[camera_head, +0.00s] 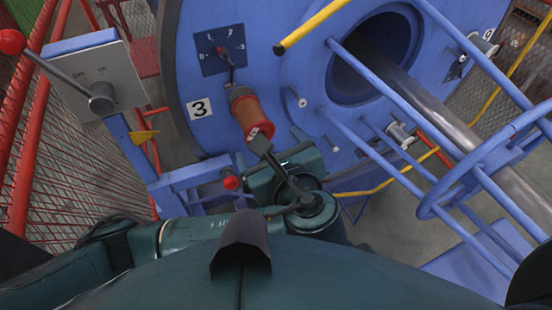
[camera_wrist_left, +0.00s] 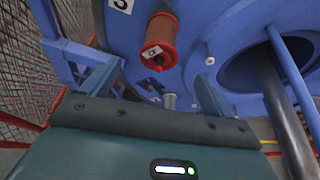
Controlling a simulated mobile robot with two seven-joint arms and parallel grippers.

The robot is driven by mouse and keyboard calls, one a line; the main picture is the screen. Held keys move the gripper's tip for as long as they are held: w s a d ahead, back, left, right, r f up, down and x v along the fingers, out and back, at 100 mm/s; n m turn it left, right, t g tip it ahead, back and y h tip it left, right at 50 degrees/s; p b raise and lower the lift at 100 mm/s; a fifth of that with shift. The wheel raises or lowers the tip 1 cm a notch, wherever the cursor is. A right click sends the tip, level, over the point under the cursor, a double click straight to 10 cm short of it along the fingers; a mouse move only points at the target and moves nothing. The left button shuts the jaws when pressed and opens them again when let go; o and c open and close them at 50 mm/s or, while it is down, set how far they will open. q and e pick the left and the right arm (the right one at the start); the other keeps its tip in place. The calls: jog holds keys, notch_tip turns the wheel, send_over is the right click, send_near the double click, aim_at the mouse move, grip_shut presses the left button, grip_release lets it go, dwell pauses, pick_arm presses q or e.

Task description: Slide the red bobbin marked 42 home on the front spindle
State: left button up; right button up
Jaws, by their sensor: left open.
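The red bobbin (camera_head: 250,112), wound with brown-orange strand, sits at the face of the big blue disc (camera_head: 215,110), below and right of the plate marked 3. It also shows in the left wrist view (camera_wrist_left: 160,40), its red end flange facing me with a small white label whose number is too small to read surely. I cannot tell how far it sits on its spindle. My left gripper (camera_wrist_left: 157,75) is open and empty, its two fingers spread, with the bobbin beyond the fingertips and apart from them. My right gripper is not in view.
A lever box with a red knob (camera_head: 95,75) stands at the left by red mesh fencing (camera_head: 75,165). At the right, blue rods and a ring (camera_head: 450,185) surround a steel shaft (camera_head: 440,110). A yellow bar (camera_head: 312,25) crosses above. A bare pin (camera_head: 296,97) sticks out right of the bobbin.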

aim_at(257, 128)
pick_arm(q)
jog(key=x, duration=0.9)
jog(key=shift+w+a+f, duration=0.1)
jog(key=shift+w+a, duration=0.05)
jog(key=shift+w, duration=0.1)
jog(key=c, duration=1.7)
jog(key=shift+w, duration=0.2)
